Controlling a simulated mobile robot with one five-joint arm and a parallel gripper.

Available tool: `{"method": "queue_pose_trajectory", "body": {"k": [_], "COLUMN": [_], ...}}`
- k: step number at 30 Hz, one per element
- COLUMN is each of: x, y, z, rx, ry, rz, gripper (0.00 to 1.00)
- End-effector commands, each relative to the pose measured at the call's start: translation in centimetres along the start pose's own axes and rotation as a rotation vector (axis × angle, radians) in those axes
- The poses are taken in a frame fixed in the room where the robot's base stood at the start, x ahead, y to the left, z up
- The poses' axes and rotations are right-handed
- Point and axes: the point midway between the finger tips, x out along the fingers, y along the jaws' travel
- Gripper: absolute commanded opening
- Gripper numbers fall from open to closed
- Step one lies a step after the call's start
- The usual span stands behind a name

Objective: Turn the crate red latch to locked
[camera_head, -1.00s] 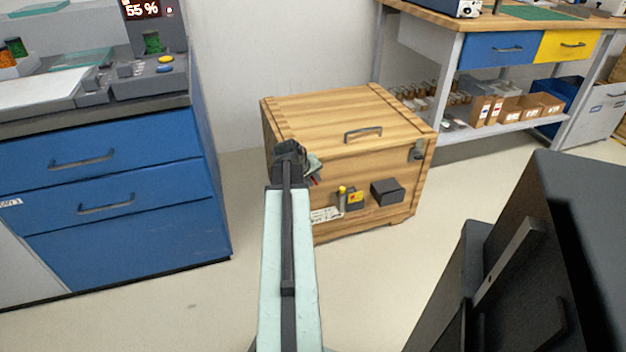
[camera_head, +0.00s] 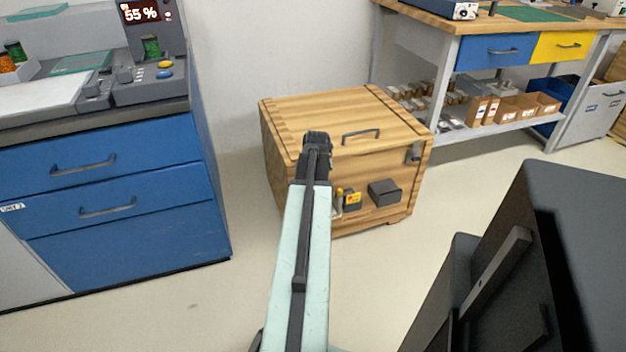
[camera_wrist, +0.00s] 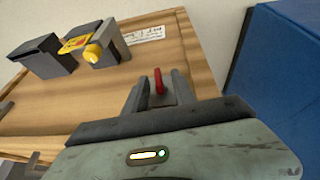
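The wooden crate (camera_head: 350,110) stands on the floor in the middle of the head view, its lid closed. The red latch (camera_wrist: 158,80) is a small red lever near the crate's edge in the wrist view. In the head view it is hidden behind my arm. My gripper (camera_head: 317,145) is at the crate's front left; in the wrist view my gripper (camera_wrist: 159,92) has its two fingers apart, one on each side of the red lever. Gaps show between the lever and the fingers, so it is open. The lever's base is partly hidden.
The crate front also carries a grey box (camera_head: 384,193), a yellow-labelled unit with a yellow knob (camera_head: 351,200) and a white label (camera_wrist: 144,35). A metal catch (camera_head: 414,152) is at right. A blue cabinet (camera_head: 110,205) stands left, a workbench (camera_head: 430,55) behind right.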

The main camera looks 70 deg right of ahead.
Motion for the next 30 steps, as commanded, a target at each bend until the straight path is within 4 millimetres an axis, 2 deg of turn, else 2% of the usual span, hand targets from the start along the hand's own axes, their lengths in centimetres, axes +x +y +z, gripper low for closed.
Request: {"method": "queue_pose_trajectory", "body": {"k": [9, 14, 22, 25, 30], "x": [-0.5, -2.6, -7.5, -8.1, -7.8], "y": [0.1, 0.1, 0.0, 0.0, 0.0], "z": [-0.1, -0.2, -0.2, -0.1, 0.0], "rx": [0.0, 0.0, 0.0, 0.0, 0.0], "ry": [0.0, 0.0, 0.0, 0.0, 0.0], "rz": [0.002, 0.002, 0.002, 0.001, 0.001], "gripper": [0.31, 0.31, 0.31, 0.31, 0.31]}}
